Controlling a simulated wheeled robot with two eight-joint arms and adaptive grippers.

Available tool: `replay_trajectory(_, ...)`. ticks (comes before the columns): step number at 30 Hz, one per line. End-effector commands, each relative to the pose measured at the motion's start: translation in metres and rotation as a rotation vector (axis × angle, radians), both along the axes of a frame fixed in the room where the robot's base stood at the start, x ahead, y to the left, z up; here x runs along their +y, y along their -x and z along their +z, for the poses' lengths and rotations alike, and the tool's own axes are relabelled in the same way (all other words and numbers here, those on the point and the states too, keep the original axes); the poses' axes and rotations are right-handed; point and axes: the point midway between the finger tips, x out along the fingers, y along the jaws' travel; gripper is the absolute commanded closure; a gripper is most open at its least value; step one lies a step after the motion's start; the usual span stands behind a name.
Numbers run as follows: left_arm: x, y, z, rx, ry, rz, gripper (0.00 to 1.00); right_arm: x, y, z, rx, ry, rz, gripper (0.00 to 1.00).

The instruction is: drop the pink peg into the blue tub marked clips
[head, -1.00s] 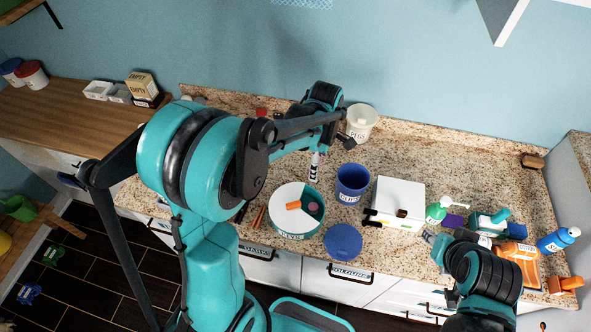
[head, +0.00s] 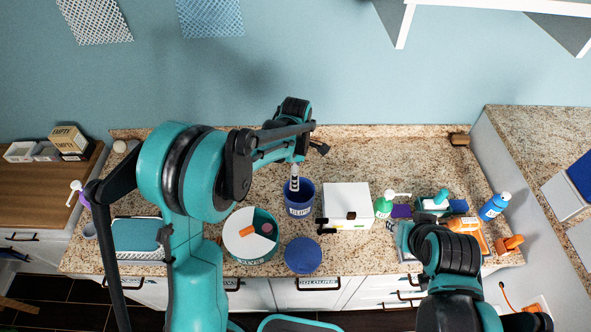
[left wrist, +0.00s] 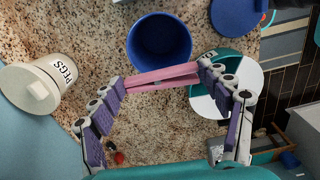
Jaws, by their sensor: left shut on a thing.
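The pink peg (left wrist: 163,75) lies across between the purple-padded fingertips of my left gripper (left wrist: 162,77), which is shut on it, in the left wrist view. The open blue tub (left wrist: 160,42) is just beyond the peg there. In the head view the blue tub (head: 302,207) stands on the counter, its white label too small to read surely. My left gripper (head: 294,184) hangs over the tub's back rim in that view, and the peg cannot be made out. My right gripper is near the counter's front right, mostly hidden by its own arm.
A white tub marked PEGS (left wrist: 45,88) stands beside, in the left wrist view. A round teal-and-white container (head: 243,240), a blue lid (head: 302,256) and a white box (head: 348,203) crowd the blue tub. Bottles, including a blue one (head: 494,207), stand at right.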

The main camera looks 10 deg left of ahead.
Motion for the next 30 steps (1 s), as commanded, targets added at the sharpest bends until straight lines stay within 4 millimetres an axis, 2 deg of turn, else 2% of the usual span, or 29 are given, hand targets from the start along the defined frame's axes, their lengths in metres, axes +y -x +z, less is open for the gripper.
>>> replay_trajectory(1,0.000,0.000,-0.008,0.000,0.000,0.000,0.36,0.000,0.000,-0.006,0.000,0.000,0.000,0.66)
replay_trajectory(4,0.000,0.000,-0.013,0.000,0.000,0.000,0.36,0.000,0.000,-0.009,0.000,0.000,0.000,0.66)
replay_trajectory(12,0.000,0.000,-0.013,0.000,0.000,0.000,0.36,0.000,0.000,-0.008,0.000,0.000,0.000,0.66)
replay_trajectory(13,0.000,0.000,-0.013,0.000,0.000,0.000,0.16,0.000,0.000,-0.008,0.000,0.000,0.000,0.66)
replay_trajectory(15,0.000,0.000,-0.013,0.000,0.000,0.000,0.00,0.000,0.000,-0.008,0.000,0.000,0.000,0.66)
replay_trajectory(26,0.000,0.000,-0.012,0.000,0.000,0.000,0.00,0.000,0.000,-0.008,0.000,0.000,0.000,0.66)
replay_trajectory(30,0.000,0.000,0.001,0.000,0.000,0.000,0.00,0.000,0.000,-0.008,0.000,0.000,0.000,0.66)
